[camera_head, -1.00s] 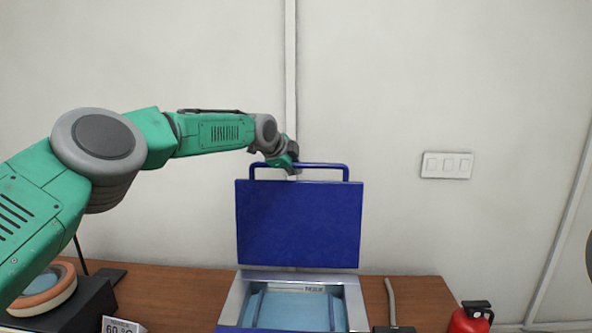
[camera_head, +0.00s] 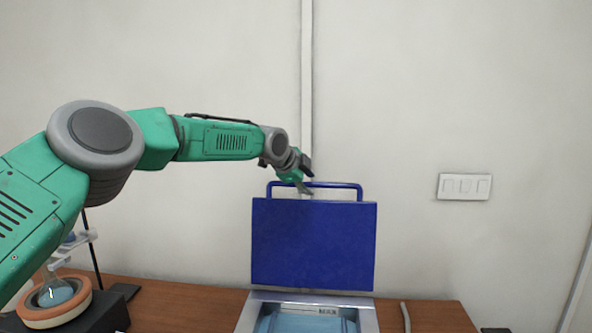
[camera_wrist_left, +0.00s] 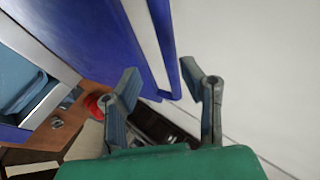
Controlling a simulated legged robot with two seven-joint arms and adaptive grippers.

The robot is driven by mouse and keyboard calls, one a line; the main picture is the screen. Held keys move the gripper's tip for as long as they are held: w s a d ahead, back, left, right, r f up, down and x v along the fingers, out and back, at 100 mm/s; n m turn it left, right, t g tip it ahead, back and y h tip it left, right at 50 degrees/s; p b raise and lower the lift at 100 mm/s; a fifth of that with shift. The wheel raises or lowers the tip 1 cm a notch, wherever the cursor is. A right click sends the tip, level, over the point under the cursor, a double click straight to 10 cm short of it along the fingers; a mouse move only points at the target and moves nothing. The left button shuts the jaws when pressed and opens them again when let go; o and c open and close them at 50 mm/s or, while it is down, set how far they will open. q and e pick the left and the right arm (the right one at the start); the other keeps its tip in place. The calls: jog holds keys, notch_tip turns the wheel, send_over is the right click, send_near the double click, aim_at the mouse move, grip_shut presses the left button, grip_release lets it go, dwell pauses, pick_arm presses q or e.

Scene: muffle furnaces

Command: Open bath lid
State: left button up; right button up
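The bath (camera_head: 245,322) stands on the table with its blue lid (camera_head: 314,245) standing upright at its back. The lid carries a blue bar handle (camera_head: 335,185) along its top edge. Light blue liquid or lining shows inside the bath. My left gripper (camera_head: 304,188) is at the left part of the handle. In the left wrist view the fingers (camera_wrist_left: 165,90) are spread apart, with the handle (camera_wrist_left: 188,78) and lid (camera_wrist_left: 90,50) in front of them. I cannot tell whether a finger touches the handle. My right gripper is out of view.
A flask (camera_head: 56,292) sits in an orange ring on a dark device at the left of the wooden table (camera_head: 180,297). A grey tube (camera_head: 405,316) stands right of the bath. The wall behind has a switch plate (camera_head: 464,187).

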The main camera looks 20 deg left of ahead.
pick_arm(q)
jog(key=v, duration=0.9)
jog(key=shift+s+r, duration=0.25)
jog(key=shift+r, duration=0.05)
